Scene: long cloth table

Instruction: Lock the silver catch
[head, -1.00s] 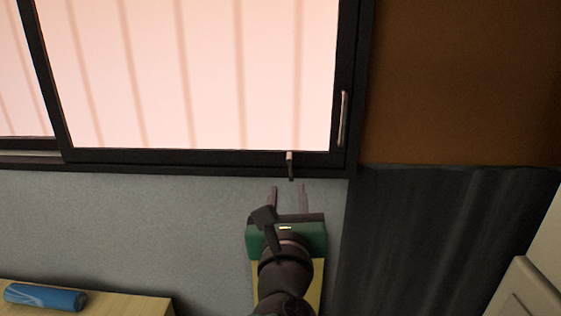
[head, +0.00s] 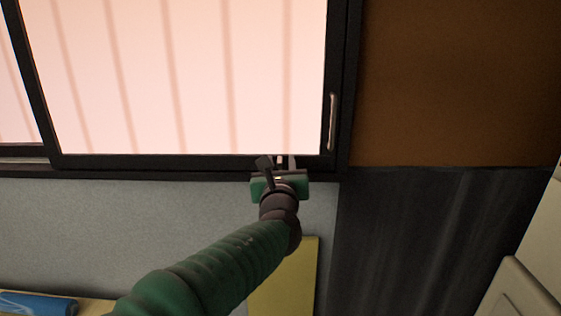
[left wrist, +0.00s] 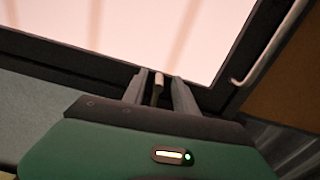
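The silver catch (left wrist: 158,80) is a small upright lever on the bottom rail of the dark window frame. In the left wrist view it stands between the two fingers of my left gripper (left wrist: 159,90), with a narrow gap showing on each side. In the head view my left gripper (head: 280,163) is up at the window's bottom rail, and its body largely hides the catch. The fingers are apart and do not appear closed on it. My right gripper is not in view.
The sliding window (head: 190,75) has a long silver handle (head: 332,122) on its right side. A brown panel (head: 455,80) lies to the right. A blue rolled item (head: 38,303) rests on a light surface at lower left, and a yellow panel (head: 290,280) stands below my arm.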

